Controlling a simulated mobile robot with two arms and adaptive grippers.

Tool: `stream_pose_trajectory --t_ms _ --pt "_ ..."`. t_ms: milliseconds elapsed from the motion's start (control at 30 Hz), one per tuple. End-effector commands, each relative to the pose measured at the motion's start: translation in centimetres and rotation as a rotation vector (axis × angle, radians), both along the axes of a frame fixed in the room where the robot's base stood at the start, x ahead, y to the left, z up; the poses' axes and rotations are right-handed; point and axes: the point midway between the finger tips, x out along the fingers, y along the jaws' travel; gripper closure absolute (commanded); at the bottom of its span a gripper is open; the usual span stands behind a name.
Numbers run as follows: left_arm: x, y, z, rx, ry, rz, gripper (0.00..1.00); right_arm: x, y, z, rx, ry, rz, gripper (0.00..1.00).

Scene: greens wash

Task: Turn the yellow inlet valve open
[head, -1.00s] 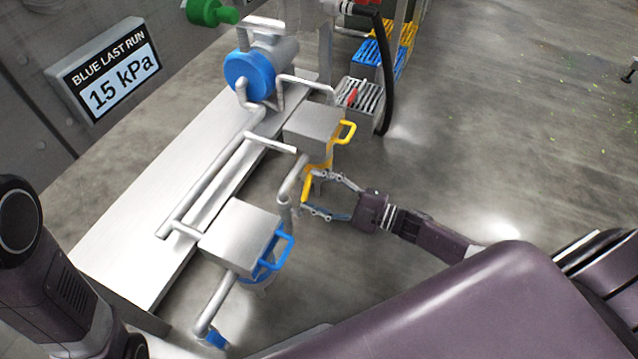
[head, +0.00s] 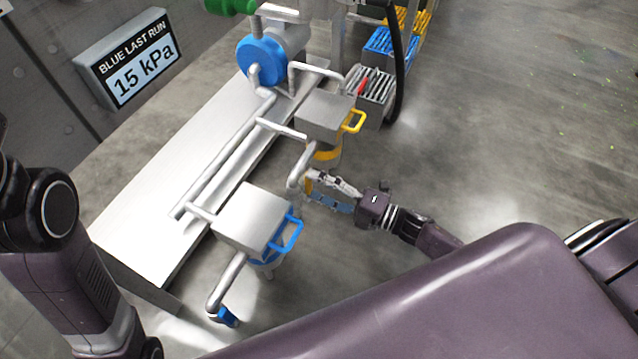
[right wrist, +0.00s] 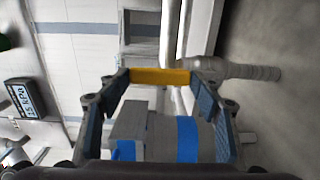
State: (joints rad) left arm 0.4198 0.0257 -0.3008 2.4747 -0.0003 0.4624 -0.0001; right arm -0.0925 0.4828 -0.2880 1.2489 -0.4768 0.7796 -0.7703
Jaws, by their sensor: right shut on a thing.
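The yellow inlet valve's handle (right wrist: 160,76) is a short yellow bar. In the right wrist view it spans the gap between the two fingertips of my right gripper (right wrist: 158,78), which touch its ends. In the head view, my right gripper (head: 318,186) is closed at the valve beside the grey pipe (head: 299,168), below the yellow-banded filter box (head: 324,116). The fingers mostly hide the handle there, so its exact angle is hard to tell. My left arm stands at the left edge of the head view; its gripper is out of sight.
A second box with a blue handle (head: 290,235) and a blue valve (head: 225,318) stand nearer. A steel bench (head: 150,225) with pipes runs along the left. A wall display (head: 130,62) reads 15 kPa. Crates and a black hose (head: 398,70) stand behind. Floor to the right is clear.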

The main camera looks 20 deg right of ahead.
Motion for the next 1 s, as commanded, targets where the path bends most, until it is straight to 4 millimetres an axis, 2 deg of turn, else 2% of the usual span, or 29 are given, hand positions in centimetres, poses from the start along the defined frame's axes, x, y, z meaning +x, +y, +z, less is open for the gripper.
stream_pose_trajectory --t_ms 33,433,467,500,600,1000 --pt "0.04 0.0 -0.05 0.0 0.001 0.0 0.75 0.29 0.67 0.49 0.002 -0.016 0.005 0.85" --pt "0.26 -0.04 -0.2 0.003 0.009 0.0 0.75 0.2 0.8 0.42 -0.004 -0.02 0.008 0.85" --pt "0.27 -0.04 -0.2 0.003 0.009 0.0 0.75 0.19 0.81 0.43 -0.004 -0.02 0.008 0.38" --pt "0.27 -0.04 -0.2 0.003 0.009 0.0 0.75 0.18 0.81 0.44 -0.003 -0.02 0.008 0.33" --pt "0.33 -0.07 -0.21 0.003 0.01 0.001 0.75 0.11 0.76 0.4 -0.001 -0.017 0.008 0.23" --pt "0.41 0.01 -0.18 0.001 0.011 0.003 0.75 -0.08 0.27 0.11 -0.004 -0.009 0.004 0.23"
